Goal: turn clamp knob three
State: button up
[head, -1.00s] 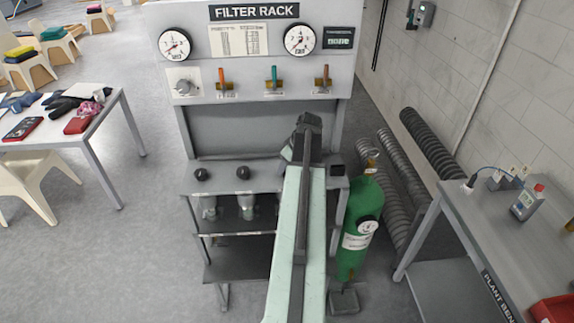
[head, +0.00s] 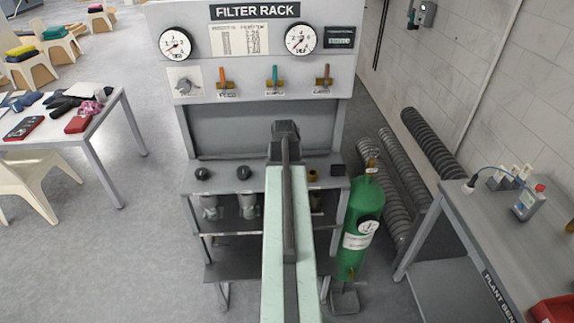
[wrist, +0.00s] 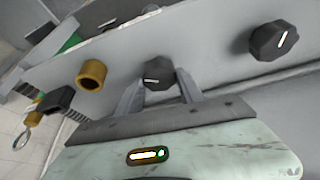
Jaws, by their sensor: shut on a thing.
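A black clamp knob (wrist: 157,73) with a white line on its face sits between the two fingers of my gripper (wrist: 158,88) in the wrist view. My gripper is shut on it. In the head view my arm hides this knob and my fingertips, over the front shelf of the filter rack (head: 185,185). By its place in the row it is the third from the left. The second knob (head: 243,173) stands free, and also shows in the wrist view (wrist: 273,41). The first knob (head: 202,174) is at the far left.
A brass fitting (head: 313,175) and a small black block (head: 337,170) are right of my arm. A green gas cylinder (head: 357,225) stands beside the rack. The plant bench (head: 480,230) is at right, a table (head: 100,115) at left. Floor between table and rack is clear.

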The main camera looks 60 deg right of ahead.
jog(key=m, duration=0.1)
jog(key=m+g, duration=0.1)
jog(key=m, duration=0.1)
jog(key=m+g, duration=0.1)
jog(key=m, duration=0.1)
jog(key=shift+w+a, duration=0.1)
jog(key=shift+w, duration=0.15)
jog(key=m+g, duration=0.1)
jog(key=m, duration=0.2)
jog(key=m+g, duration=0.1)
jog(key=m, duration=0.2)
jog(key=shift+w, duration=0.1)
jog(key=shift+m, duration=0.4)
jog(key=o, duration=1.4)
